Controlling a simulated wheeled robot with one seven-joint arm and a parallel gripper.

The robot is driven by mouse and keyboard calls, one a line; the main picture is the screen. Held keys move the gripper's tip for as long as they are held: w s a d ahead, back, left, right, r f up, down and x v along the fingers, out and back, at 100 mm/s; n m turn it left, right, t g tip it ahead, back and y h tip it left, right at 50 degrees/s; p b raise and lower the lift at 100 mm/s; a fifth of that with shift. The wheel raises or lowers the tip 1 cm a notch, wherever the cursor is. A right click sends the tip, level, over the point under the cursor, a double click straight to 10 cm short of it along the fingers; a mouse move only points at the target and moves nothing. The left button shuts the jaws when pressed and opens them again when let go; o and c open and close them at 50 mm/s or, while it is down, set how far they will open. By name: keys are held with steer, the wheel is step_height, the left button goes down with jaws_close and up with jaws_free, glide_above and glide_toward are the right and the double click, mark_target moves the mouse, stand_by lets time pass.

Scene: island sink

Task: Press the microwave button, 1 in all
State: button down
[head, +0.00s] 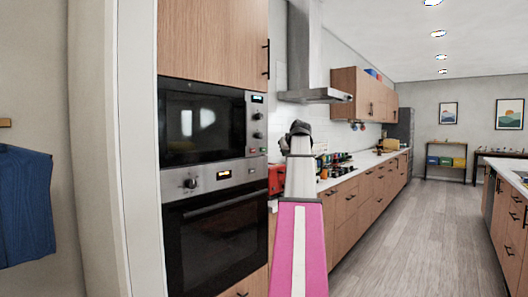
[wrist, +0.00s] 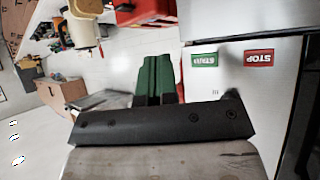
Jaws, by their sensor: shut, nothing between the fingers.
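The microwave (head: 202,122) is built into a wooden cabinet at the left of the head view, with its control panel (head: 257,122) on its right side. In the wrist view, the panel shows a green START button (wrist: 204,60) and a red STOP button (wrist: 258,58), both upside down. My gripper (head: 300,127) is to the right of the panel in the head view; its fingertips are hard to make out there. In the wrist view my gripper's green fingers (wrist: 158,60) are together and empty, left of the START button. They appear apart from the panel.
An oven (head: 218,230) is below the microwave. A counter (head: 350,174) with a stove and several items runs back behind my arm. A range hood (head: 315,95) hangs above it. The floor (head: 400,240) to the right is clear, up to an island (head: 505,220).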

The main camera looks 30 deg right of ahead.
mark_target(263, 150)
steer(key=shift+w, duration=0.15)
steer(key=w+a, duration=0.3)
steer(key=w, duration=0.4)
steer(key=shift+w+a, duration=0.2)
steer(key=shift+w, duration=0.2)
steer(key=shift+w, duration=0.15)
stand_by(1.8)
steer(key=shift+w+a, duration=0.15)
steer(key=shift+w, duration=0.1)
